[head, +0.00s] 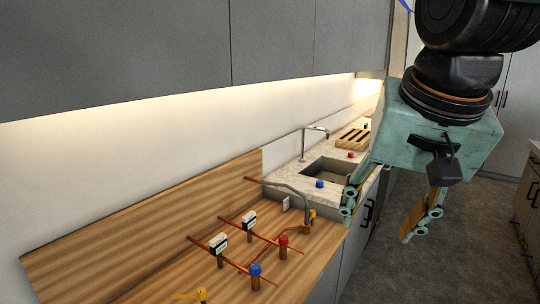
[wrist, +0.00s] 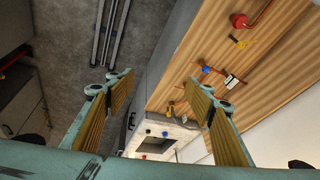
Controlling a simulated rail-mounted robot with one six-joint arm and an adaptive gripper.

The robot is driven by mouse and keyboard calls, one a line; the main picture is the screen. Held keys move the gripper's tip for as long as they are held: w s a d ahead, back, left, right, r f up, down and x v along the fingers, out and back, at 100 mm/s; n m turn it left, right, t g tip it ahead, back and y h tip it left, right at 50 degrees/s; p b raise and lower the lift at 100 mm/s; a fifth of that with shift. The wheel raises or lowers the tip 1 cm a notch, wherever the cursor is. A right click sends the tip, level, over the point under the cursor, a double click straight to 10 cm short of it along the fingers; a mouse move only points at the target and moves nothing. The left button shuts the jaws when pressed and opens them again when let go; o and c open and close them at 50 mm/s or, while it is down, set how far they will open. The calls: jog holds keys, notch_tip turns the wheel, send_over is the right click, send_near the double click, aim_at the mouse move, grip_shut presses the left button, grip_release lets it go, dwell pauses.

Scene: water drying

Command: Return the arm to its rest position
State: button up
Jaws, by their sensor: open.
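My gripper (head: 385,212) hangs at the right of the head view, in the air in front of the counter's edge. Its two fingers are wide apart with nothing between them. In the wrist view the gripper (wrist: 152,92) shows open, with the floor and the counter visible beyond its fingers. My arm comes down from the top right of the head view. No object touches the fingers.
The wooden counter (head: 110,270) carries copper pipes, a blue valve (head: 255,270), a red valve (head: 283,241) and yellow valves. A sink (head: 325,169) with a tap (head: 303,140) lies beyond. Grey upper cabinets (head: 120,50) overhang the counter.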

jog(key=s+d+f+n+b, duration=0.1)
jog(key=s+f, duration=0.3)
jog(key=s, duration=0.4)
jog(key=s+d+f+n+b, duration=0.1)
jog(key=s+f+n+b, duration=0.1)
jog(key=s+f, duration=0.3)
jog(key=s+b, duration=0.1)
jog(key=s, duration=0.2)
jog(key=shift+d+f+n+g, duration=0.25)
jog(key=shift+d+n+g, duration=0.05)
jog(key=shift+d, duration=0.1)
dwell(1.1)
